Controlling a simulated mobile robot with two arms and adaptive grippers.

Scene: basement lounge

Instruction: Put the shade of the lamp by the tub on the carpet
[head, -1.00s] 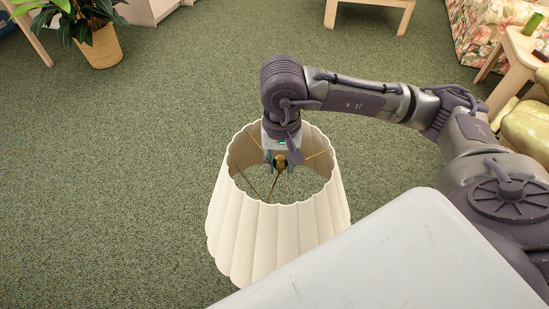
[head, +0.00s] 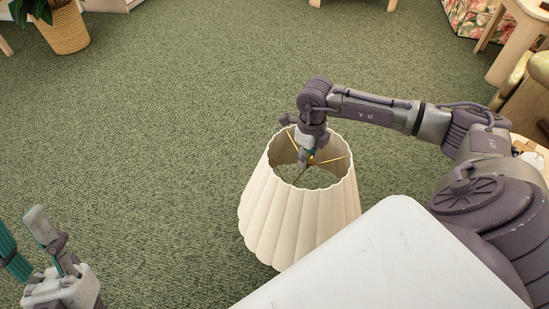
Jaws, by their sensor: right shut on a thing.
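A cream pleated lampshade (head: 300,220) is upright over the green carpet (head: 170,130) in the head view. My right gripper (head: 309,160) reaches down into its open top and is shut on the shade by its brass fitting at the centre. Whether the shade's lower rim touches the carpet cannot be told. My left gripper (head: 38,240) shows at the lower left, with its two fingers spread apart and nothing between them. No tub or lamp base can be made out.
A plant in a woven basket (head: 62,30) stands at the upper left. A wooden side table (head: 515,50) and a floral sofa (head: 475,15) are at the upper right. A round wooden surface (head: 530,155) shows at the right edge. The carpet between is clear.

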